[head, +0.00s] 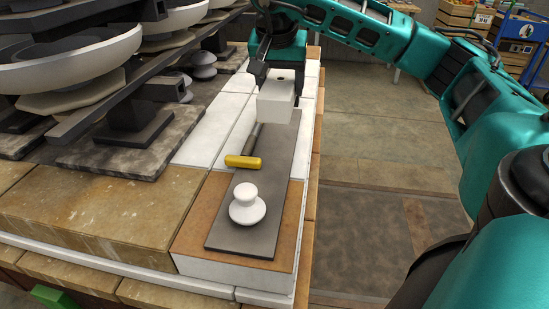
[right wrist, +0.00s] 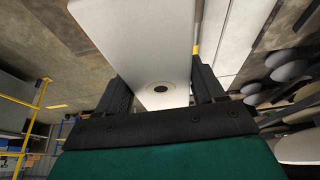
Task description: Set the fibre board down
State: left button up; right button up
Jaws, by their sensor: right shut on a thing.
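The fibre board appears as a white block (head: 275,108) with a small dark hole near one end. It also shows in the right wrist view (right wrist: 145,45), between the two dark fingers. My right gripper (head: 277,82) is shut on it, at the far end of the grey slab (head: 272,185). The fingers grip its far end in the head view. I cannot tell whether the board touches the slab or hangs above it. My left gripper is not in view.
Large insulator stacks (head: 75,58) fill the left. The white bricks (head: 207,133) left of the slab are bare. Open floor lies to the right.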

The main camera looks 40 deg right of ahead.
jog(key=shift+f+b, duration=1.65)
jog(key=shift+f, duration=6.75)
jog(key=shift+f, duration=0.15)
jog(key=o, duration=1.1)
jog(key=shift+o, duration=0.2)
